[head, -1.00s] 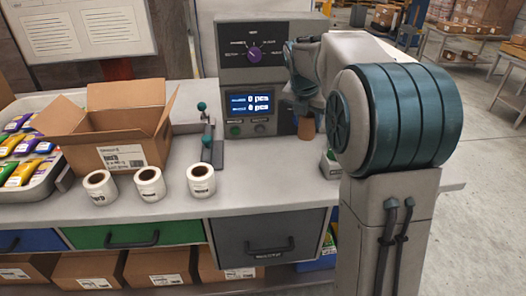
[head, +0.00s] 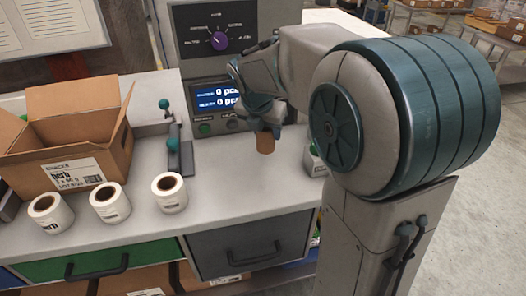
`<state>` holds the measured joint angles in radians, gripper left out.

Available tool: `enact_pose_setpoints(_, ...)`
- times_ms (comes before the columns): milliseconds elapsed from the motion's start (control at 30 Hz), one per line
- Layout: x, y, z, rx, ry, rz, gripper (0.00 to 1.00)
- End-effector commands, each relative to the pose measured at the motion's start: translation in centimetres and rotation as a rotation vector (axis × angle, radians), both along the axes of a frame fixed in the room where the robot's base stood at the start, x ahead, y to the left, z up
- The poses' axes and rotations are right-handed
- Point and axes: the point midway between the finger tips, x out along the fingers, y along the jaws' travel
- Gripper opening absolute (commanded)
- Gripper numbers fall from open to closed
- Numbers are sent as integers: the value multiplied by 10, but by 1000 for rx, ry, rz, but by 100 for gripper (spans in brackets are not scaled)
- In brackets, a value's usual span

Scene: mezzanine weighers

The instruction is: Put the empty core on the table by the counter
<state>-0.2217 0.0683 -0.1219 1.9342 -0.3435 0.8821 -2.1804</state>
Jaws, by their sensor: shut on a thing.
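The empty core (head: 265,143) is a small brown cardboard tube. My gripper (head: 264,127) is shut on its top and holds it upright, with the lower part showing below the fingers. It hangs in front of the counter (head: 218,97), a grey machine with a purple knob and a blue display. The table (head: 228,190) is a light grey worktop under it. I cannot tell whether the core touches the worktop. My arm hides part of the counter's right side.
Three white label rolls (head: 109,203) stand near the table's front edge. An open cardboard box (head: 70,140) is at the left. The worktop before the counter is clear.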

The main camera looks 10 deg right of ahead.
Motion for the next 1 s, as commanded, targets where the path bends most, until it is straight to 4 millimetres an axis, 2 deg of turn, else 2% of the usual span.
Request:
enact_pose_setpoints(100, -12, 8, -9, 1, 0, 4, 21)
enact_pose_setpoints(267, -16, 10, -17, -1, 2, 1, 21)
enact_pose_setpoints(500, -15, 11, -50, -1, 2, 4, 21)
enact_pose_setpoints(867, -15, 10, -53, 0, 0, 3, 21)
enact_pose_setpoints(900, -15, 10, -53, 0, 0, 3, 48)
enact_pose_setpoints(967, -15, 10, -53, 0, 0, 3, 64)
enact_pose_setpoints(1000, -15, 10, -53, 0, 0, 3, 64)
